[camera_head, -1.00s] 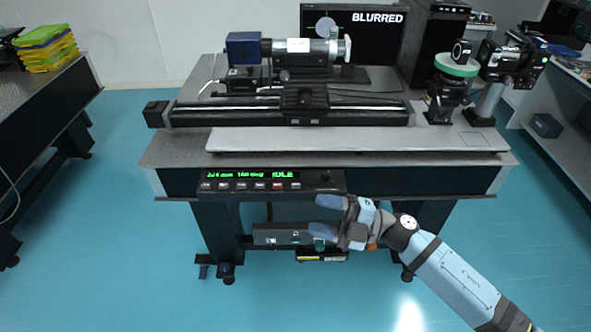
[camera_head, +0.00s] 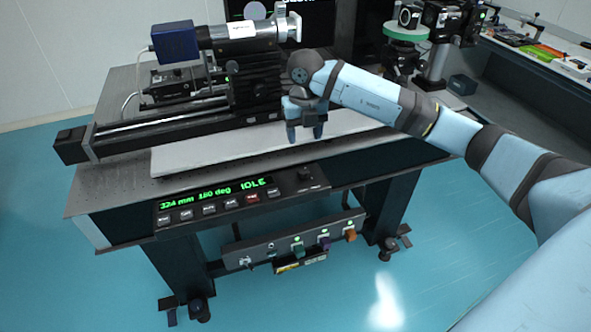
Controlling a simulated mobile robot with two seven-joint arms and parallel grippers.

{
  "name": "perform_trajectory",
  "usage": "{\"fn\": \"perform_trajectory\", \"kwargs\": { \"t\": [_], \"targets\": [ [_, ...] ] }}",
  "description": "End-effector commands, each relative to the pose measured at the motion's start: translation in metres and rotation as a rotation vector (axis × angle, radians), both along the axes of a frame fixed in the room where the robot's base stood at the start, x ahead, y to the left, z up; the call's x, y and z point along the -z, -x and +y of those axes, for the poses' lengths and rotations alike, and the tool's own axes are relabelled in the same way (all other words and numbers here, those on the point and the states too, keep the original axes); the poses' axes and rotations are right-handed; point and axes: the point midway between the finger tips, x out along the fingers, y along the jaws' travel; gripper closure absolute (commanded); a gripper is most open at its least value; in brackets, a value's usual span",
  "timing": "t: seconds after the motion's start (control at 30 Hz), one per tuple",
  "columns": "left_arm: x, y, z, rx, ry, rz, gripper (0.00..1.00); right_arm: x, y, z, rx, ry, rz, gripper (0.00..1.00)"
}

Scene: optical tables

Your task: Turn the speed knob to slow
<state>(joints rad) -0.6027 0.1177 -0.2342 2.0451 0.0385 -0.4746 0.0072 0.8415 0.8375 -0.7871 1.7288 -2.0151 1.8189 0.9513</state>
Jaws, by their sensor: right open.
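A black control panel (camera_head: 215,203) with a green display reading IDLE runs along the front edge of the optical table. A small black knob (camera_head: 305,174) sits at the panel's right end. It looks like the speed knob, but its label and pointer are too small to read. My right gripper (camera_head: 304,134) is open and empty, fingers pointing down. In the picture it is above the knob, over the table's pale board and apart from the knob. My left gripper is not in view.
A lower box (camera_head: 262,254) carries a green knob (camera_head: 298,250), a purple knob (camera_head: 324,243) and an orange knob (camera_head: 350,235). A rail stage (camera_head: 180,128) with a blue-ended camera (camera_head: 175,41) stands behind. A green-ringed mount (camera_head: 405,32) is at the back right.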

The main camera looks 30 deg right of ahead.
Motion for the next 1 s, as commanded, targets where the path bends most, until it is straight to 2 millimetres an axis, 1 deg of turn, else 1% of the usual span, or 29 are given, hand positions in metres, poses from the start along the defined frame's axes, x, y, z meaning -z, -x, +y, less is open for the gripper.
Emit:
{"fn": "perform_trajectory", "kwargs": {
  "t": [0.03, 0.3, 0.5, 0.6, 0.7, 1.0],
  "targets": [
    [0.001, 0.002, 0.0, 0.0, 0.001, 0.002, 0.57, 0.01, 0.001, 0.001, -0.001, -0.001, 0.005, 0.43],
    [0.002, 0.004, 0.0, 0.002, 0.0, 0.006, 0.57, 0.069, 0.001, 0.001, -0.003, -0.004, 0.005, 0.43],
    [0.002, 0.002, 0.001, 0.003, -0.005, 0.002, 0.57, 0.103, 0.001, 0.002, -0.004, -0.005, 0.004, 0.43],
    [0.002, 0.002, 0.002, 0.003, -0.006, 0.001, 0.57, 0.113, 0.001, 0.001, -0.003, -0.004, 0.002, 0.43],
    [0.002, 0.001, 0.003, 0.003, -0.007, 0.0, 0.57, 0.119, 0.001, 0.001, -0.003, -0.005, 0.002, 0.43],
    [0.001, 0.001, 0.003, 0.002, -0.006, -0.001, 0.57, 0.122, 0.0, 0.001, -0.004, -0.004, 0.001, 0.43]
  ]
}}
